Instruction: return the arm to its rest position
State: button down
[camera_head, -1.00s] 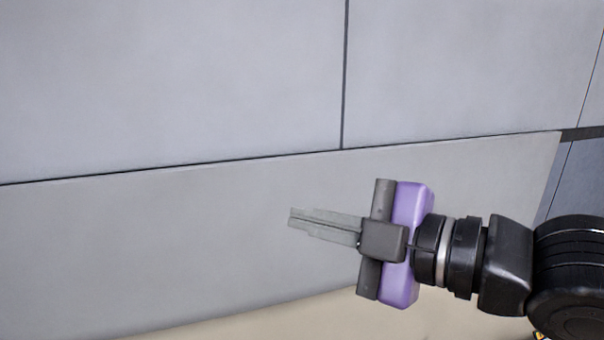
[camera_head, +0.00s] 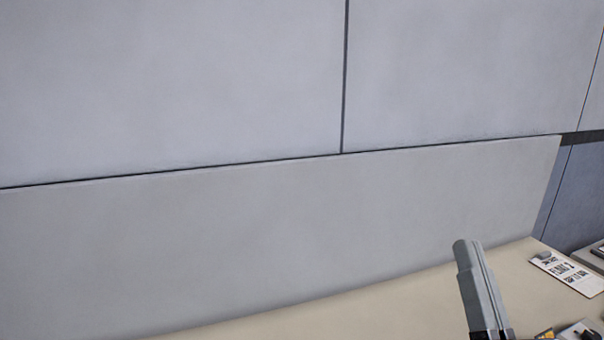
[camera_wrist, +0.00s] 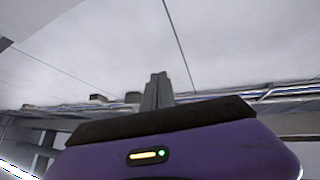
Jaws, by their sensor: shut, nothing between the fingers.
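My gripper (camera_head: 466,254) shows at the bottom right of the head view. Only its grey fingers are in the picture there, pointing up with their tips in front of the wall panel. The fingers lie together, shut, with nothing between them. In the wrist view my gripper (camera_wrist: 158,76) shows its shut fingers beyond the dark bar and purple housing. The rest of my arm is out of the head view.
A beige surface (camera_head: 400,305) runs along the bottom of the head view, below a grey wall panel (camera_head: 250,245). A white printed card (camera_head: 566,272) and some small items (camera_head: 585,332) lie at its right end. The space left of my gripper is clear.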

jog(key=s+f+n+g, duration=0.3)
jog(key=s+f+g, duration=0.7)
jog(key=s+f, duration=1.9)
jog(key=shift+s+d+f, duration=0.15)
jog(key=shift+d+f, duration=0.25)
jog(key=shift+f, duration=0.2)
